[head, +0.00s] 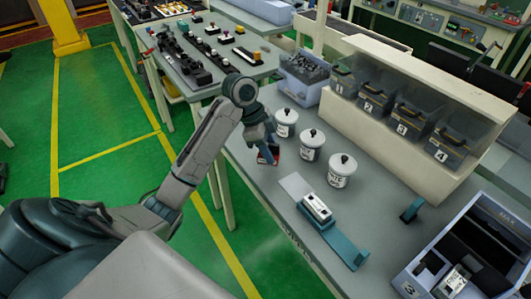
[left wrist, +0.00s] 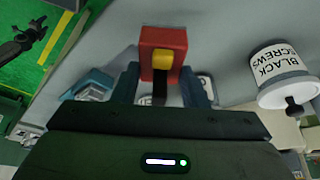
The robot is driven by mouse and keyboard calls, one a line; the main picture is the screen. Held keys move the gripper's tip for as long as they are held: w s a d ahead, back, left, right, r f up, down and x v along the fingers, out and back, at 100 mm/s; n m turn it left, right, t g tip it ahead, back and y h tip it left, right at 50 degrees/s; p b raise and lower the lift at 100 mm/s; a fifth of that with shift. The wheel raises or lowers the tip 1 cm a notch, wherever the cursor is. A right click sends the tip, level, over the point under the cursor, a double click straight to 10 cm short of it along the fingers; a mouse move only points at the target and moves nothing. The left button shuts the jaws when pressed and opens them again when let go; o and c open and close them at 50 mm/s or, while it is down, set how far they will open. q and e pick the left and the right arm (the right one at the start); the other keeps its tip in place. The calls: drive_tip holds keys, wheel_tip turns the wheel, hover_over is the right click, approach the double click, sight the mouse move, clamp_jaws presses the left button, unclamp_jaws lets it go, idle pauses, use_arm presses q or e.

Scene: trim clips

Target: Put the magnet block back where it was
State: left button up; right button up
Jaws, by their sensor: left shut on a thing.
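The magnet block is red with a yellow part and sits between the fingers of my left gripper (left wrist: 161,84) in the left wrist view, where the block (left wrist: 163,40) shows clearly. In the head view my left gripper (head: 265,146) points down near the left edge of the grey table (head: 262,190), left of the white jars. There the block (head: 266,155) is a small dark red patch, partly hidden by the fingers. I cannot tell whether it touches the table. My right gripper is not in view.
White lidded jars stand close by: one at the back (head: 285,124), one in the middle (head: 312,146), one in front (head: 341,171). A teal fixture (head: 345,248) holds a white device (head: 316,207). Several numbered bins stand in a beige rack (head: 390,62). A grey-blue crate (head: 303,85) stands behind.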

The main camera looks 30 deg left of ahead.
use_arm(q)
drive_tip(key=w+a+p, duration=0.2)
drive_tip(key=w+a, duration=0.1)
drive_tip(key=shift+w+a, duration=0.15)
drive_tip(key=shift+w, duration=0.1)
drive_tip(key=shift+w+a, duration=0.15)
drive_tip(key=shift+f, duration=0.25)
wheel_tip(320, 180, down, 3)
drive_tip(key=shift+f+p, duration=0.1)
drive_tip(key=shift+p, duration=0.55)
drive_tip(key=shift+f, duration=0.2)
drive_tip(key=o, duration=1.2)
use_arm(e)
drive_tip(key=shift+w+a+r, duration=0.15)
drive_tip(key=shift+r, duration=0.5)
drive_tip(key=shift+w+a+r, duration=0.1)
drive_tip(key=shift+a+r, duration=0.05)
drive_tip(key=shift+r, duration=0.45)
use_arm(q)
drive_tip(key=shift+r, duration=0.1)
